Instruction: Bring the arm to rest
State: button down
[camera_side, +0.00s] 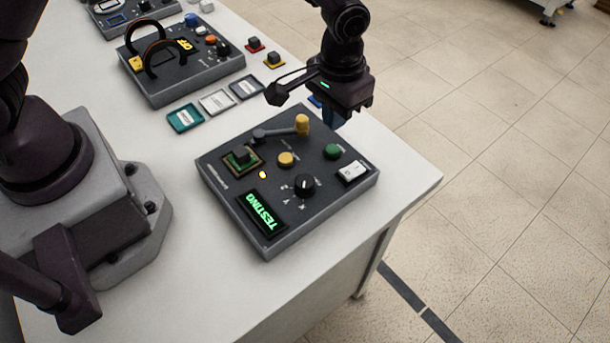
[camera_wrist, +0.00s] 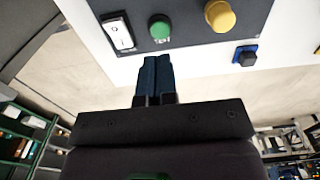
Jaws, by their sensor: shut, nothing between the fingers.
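My gripper (camera_side: 333,118) is above the far right edge of the nearest dark control panel (camera_side: 235,169). It is shut and empty, with its blue fingers together in the wrist view (camera_wrist: 155,62). The panel's screen (camera_side: 262,214) reads TESTING in green. A lever with a yellow knob (camera_side: 302,124) lies across the panel's far side. A black rotary knob (camera_side: 305,185), a yellow button (camera_side: 286,159), a green button (camera_side: 333,152) and a white rocker switch (camera_side: 352,171) sit on the panel. A small dark block is in a socket (camera_side: 242,158) beside a lit lamp (camera_side: 263,174).
Another panel with curved handles (camera_side: 180,75) stands farther back on the white table (camera_side: 150,150). Several labelled trays (camera_side: 185,118) lie between the panels. Small blocks sit on red (camera_side: 255,45) and yellow (camera_side: 275,60) bases. The table's right edge drops to a tiled floor (camera_side: 480,180).

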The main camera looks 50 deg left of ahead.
dwell(0.4)
jog(key=shift+s+a+f+m+g, duration=0.15)
jog(key=shift+s+a+m+g, duration=0.05)
jog(key=shift+s, duration=0.3)
jog(key=shift+s+a+f+m+g, duration=0.15)
jog(key=shift+s+m+g, duration=0.05)
jog(key=shift+s, duration=0.25)
jog(key=s+a+r+t, duration=0.2)
jog(key=s+a+r, duration=0.2)
jog(key=s+r, duration=0.2)
jog(key=s+a+r+t, duration=0.2)
jog(key=s+a+r, duration=0.3)
jog(key=r, duration=0.5)
jog(key=s+a+r+t, duration=0.2)
jog(key=s+a+r, duration=0.3)
jog(key=s+r, duration=0.2)
jog(key=shift+r+n, duration=0.4)
jog(key=shift+r, duration=0.35)
jog(key=shift+s, duration=0.1)
